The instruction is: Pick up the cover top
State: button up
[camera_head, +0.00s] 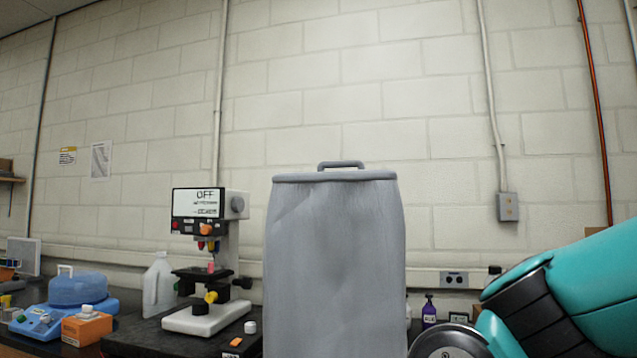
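A tall grey cover (335,265) stands upright in the middle of the head camera view. Its flat top (300,177) has a small grey loop handle (340,165) standing up from it. The lower end of the grey cover is cut off by the picture's bottom edge. My teal arm (580,290) comes in from the right, low in the picture, with a grey round joint near the bottom edge. My gripper is not in view, so its state and what it may hold do not show.
A white machine (205,317) with a screen reading OFF stands on a dark bench at left. Beside it are a white jug (159,285), a blue-domed device (78,289) and an orange box (87,327). A purple bottle (429,312) stands right of the cover. Space above the handle is clear.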

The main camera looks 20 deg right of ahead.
aim_at(362, 174)
jog(key=z, duration=0.2)
jog(key=i, duration=0.55)
jog(key=z, duration=0.5)
